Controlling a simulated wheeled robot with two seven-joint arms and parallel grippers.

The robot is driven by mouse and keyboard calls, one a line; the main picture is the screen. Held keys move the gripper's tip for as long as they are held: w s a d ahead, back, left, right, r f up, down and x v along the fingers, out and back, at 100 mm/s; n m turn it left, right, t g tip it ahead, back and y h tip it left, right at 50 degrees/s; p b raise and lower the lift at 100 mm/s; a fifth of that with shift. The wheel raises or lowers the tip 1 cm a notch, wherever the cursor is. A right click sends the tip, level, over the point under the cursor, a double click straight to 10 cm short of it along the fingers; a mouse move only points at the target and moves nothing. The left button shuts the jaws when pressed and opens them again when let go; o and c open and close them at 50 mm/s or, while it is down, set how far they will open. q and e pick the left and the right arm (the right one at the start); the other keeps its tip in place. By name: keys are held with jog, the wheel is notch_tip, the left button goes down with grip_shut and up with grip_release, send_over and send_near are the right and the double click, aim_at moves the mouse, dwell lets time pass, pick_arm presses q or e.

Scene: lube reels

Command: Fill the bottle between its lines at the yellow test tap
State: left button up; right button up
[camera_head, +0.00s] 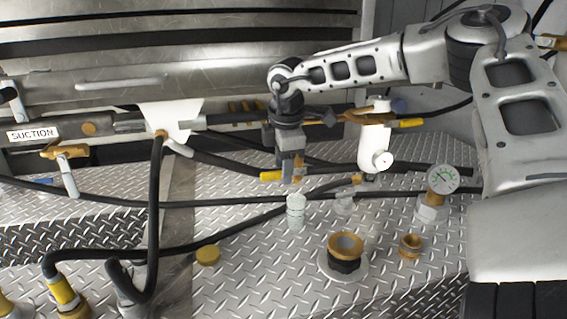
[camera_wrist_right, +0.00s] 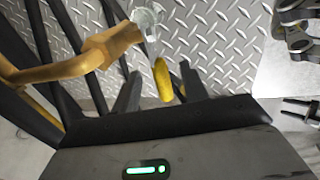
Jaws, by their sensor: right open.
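A small clear bottle (camera_head: 296,211) stands upright on the tread-plate deck below my right gripper (camera_head: 291,176). Its lines and fill level are too small to read. A tap with a yellow handle (camera_head: 271,176) is at the gripper, above the bottle. In the right wrist view the yellow handle (camera_wrist_right: 163,80) shows between the spread fingers of the right gripper (camera_wrist_right: 160,92), with no clear contact. A brass tap body (camera_wrist_right: 110,45) is at the left there, and a clear vessel (camera_wrist_right: 147,14), seemingly the bottle, lies beyond the fingers. My left gripper is not in view.
Black hoses (camera_head: 150,205) cross the deck behind and left of the bottle. A brass-topped fitting (camera_head: 345,250), a small brass fitting (camera_head: 410,245) and a pressure gauge (camera_head: 442,180) stand to the right. A yellow cap (camera_head: 208,255) lies front left. A "SUCTION" label (camera_head: 33,134) is far left.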

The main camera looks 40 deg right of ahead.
jog(key=shift+f, duration=0.3)
grip_shut()
jog(key=shift+d+r+t+y+b, duration=0.2)
jog(key=shift+t+y+b, duration=0.1)
jog(key=shift+y+b, duration=0.3)
jog(key=shift+s+d+r+y+b, duration=0.1)
jog(key=shift+d+r+y+b, duration=0.05)
jog(key=shift+y+b, duration=0.15)
jog(key=shift+s+d+r+t+y, duration=0.1)
jog(key=shift+r+t+y, duration=0.2)
jog(key=shift+t+y, duration=0.3)
